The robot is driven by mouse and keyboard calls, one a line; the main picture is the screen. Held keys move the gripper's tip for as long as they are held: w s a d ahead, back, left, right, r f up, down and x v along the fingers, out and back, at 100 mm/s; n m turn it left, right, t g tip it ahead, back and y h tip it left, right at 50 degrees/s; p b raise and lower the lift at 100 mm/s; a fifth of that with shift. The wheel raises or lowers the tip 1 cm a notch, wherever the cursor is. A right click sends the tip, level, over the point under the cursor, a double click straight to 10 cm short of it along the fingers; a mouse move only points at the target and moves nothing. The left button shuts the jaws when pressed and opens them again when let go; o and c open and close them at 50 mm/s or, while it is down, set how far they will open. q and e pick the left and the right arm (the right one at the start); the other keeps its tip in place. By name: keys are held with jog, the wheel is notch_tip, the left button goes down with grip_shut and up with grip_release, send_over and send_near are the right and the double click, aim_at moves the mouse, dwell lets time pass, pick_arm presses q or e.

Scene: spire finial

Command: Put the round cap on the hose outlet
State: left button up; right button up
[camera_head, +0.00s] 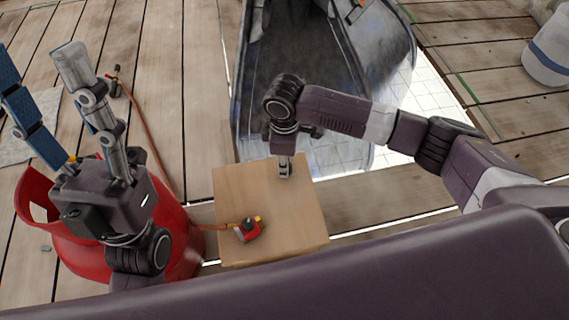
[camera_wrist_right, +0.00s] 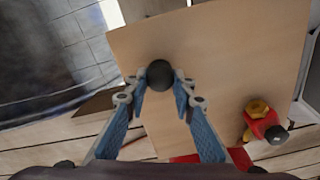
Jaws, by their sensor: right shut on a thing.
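A dark round cap (camera_wrist_right: 160,73) sits between the fingertips of my right gripper (camera_wrist_right: 160,88), which is shut on it over the wooden box top. In the head view my right gripper (camera_head: 285,173) points down at the far part of the box; the cap cannot be made out there. A red fitting (camera_head: 248,231) with a yellow part and a dark end lies at the near left of the box top, with an orange hose at its left. It also shows in the right wrist view (camera_wrist_right: 265,122), apart from the cap. My left gripper (camera_head: 40,60) is spread open and empty at the left.
The wooden box (camera_head: 235,188) stands on a plank floor. A red gas cylinder (camera_head: 190,245) is left of it, partly behind my left arm. A large dark curved object (camera_head: 300,50) lies behind the box.

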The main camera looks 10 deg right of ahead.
notch_tip(320, 180, up, 5)
jog(key=shift+r+p, duration=0.2)
jog(key=shift+p, duration=0.9)
pick_arm(q)
jog(key=w+d+f+g+y+p, duration=0.2)
jog(key=w+f+g+y, duration=0.2)
jog(key=w+f+g, duration=0.9)
notch_tip(320, 180, down, 18)
jog(key=s+a+g+y+p, duration=0.1)
jog(key=a+g+y+p, duration=0.1)
jog(key=g, duration=0.4)
jog(key=shift+s+a+r+y+p, duration=0.15)
jog(key=shift+a+r+y+p, duration=0.15)
jog(key=shift+p, duration=0.25)
pick_arm(e)
notch_tip(320, 180, up, 14)
jog(key=shift+f, duration=0.2)
jog(key=shift+r, duration=0.1)
